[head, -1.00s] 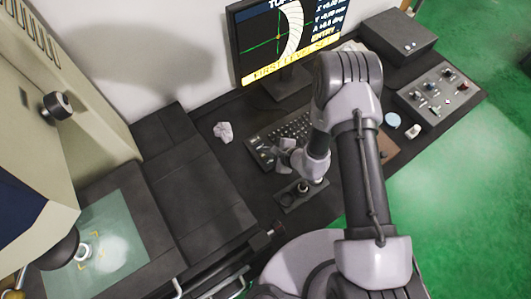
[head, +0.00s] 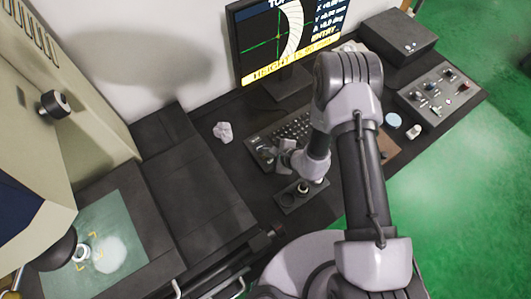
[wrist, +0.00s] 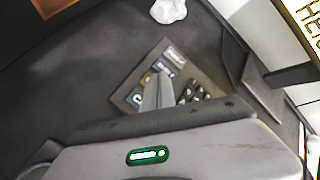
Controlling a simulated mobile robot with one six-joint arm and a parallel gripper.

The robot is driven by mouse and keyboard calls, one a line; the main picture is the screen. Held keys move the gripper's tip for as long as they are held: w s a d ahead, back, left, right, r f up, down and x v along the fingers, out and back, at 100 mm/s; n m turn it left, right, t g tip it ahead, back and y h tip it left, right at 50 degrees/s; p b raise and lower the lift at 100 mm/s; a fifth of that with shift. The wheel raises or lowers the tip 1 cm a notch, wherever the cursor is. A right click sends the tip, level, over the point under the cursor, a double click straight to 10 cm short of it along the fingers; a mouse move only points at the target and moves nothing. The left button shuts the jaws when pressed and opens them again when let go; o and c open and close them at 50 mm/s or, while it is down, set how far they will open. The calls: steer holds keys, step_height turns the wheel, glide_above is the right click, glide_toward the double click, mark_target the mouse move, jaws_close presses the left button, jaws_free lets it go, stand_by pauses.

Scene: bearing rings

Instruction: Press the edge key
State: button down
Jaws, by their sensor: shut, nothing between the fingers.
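The keyboard (head: 293,130) lies on the dark desk below the monitor. In the wrist view its end panel (wrist: 193,75) carries several larger labelled keys: a pale one (wrist: 174,55), a blue one (wrist: 165,67) and others beside my fingers. The labels are too small to read, so I cannot tell which is the edge key. My gripper (wrist: 157,78) is shut and empty, its fingertips over these labelled keys. In the head view my gripper (head: 278,152) is at the keyboard's near left end. The fingers hide some keys, and contact is unclear.
The monitor (head: 285,85) shows a green cross, a white arc and a yellow banner beginning "HEIGHT IS". Crumpled white paper (head: 223,132) lies left of the keyboard. A control box (head: 440,95) stands right. A small ring (head: 82,252) sits on the lit stage (head: 120,225) at lower left.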

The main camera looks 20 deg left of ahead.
steer(key=shift+r, duration=0.65)
steer(key=shift+p, duration=0.3)
steer(key=shift+r+p, duration=1.6)
steer(key=shift+r, duration=0.95)
